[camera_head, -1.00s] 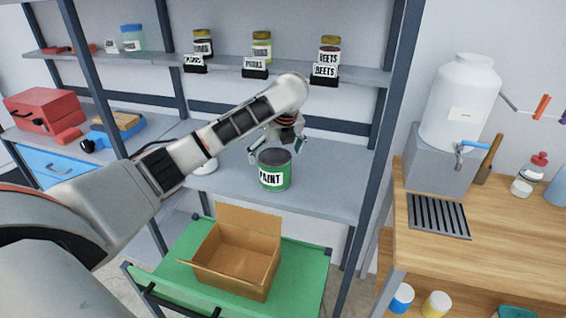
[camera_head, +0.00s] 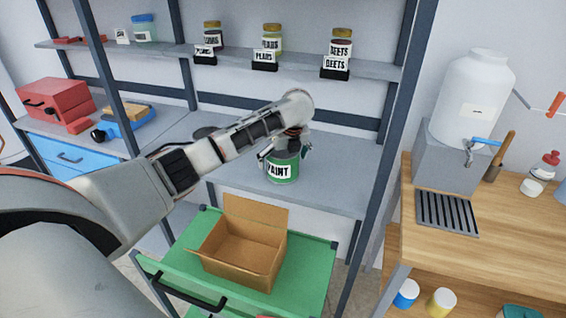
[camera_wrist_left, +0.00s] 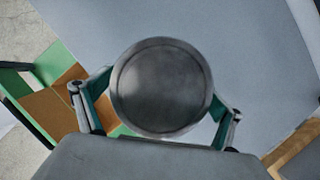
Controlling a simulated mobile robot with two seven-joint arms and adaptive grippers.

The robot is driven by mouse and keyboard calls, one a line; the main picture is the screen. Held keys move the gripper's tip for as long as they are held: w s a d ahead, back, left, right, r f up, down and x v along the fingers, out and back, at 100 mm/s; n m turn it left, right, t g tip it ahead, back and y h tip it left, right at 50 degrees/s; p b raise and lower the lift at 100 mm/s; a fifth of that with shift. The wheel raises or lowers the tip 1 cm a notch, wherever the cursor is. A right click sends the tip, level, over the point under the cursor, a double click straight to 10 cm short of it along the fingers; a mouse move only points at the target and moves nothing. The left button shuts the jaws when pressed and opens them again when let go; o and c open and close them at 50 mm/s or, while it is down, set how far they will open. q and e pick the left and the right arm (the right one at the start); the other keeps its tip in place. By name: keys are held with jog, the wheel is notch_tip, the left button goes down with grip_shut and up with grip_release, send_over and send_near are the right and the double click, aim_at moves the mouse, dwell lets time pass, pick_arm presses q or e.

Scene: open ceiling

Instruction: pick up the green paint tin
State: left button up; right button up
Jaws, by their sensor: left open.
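The green paint tin (camera_head: 283,170) stands upright on the grey shelf, with a white PAINT label and a dark lid. My left gripper (camera_head: 284,152) is open and points down at the top of the tin, with one finger on each side of it. In the left wrist view the round grey lid (camera_wrist_left: 161,87) fills the middle, and the fingers of my left gripper (camera_wrist_left: 157,112) stand to its left and right. I cannot tell whether they touch the tin. My right gripper is not in view.
An open cardboard box (camera_head: 240,250) sits on a green cart (camera_head: 312,262) below the shelf. Jars (camera_head: 339,48) stand on the upper shelf. A wooden counter (camera_head: 500,240) with a white water tank (camera_head: 472,95) is at the right. A shelf post (camera_head: 383,160) rises right of the tin.

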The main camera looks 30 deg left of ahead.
pick_arm(q)
jog(key=c, duration=1.9)
jog(key=shift+r, duration=0.1)
jog(key=c, duration=0.3)
jog(key=shift+r, duration=0.1)
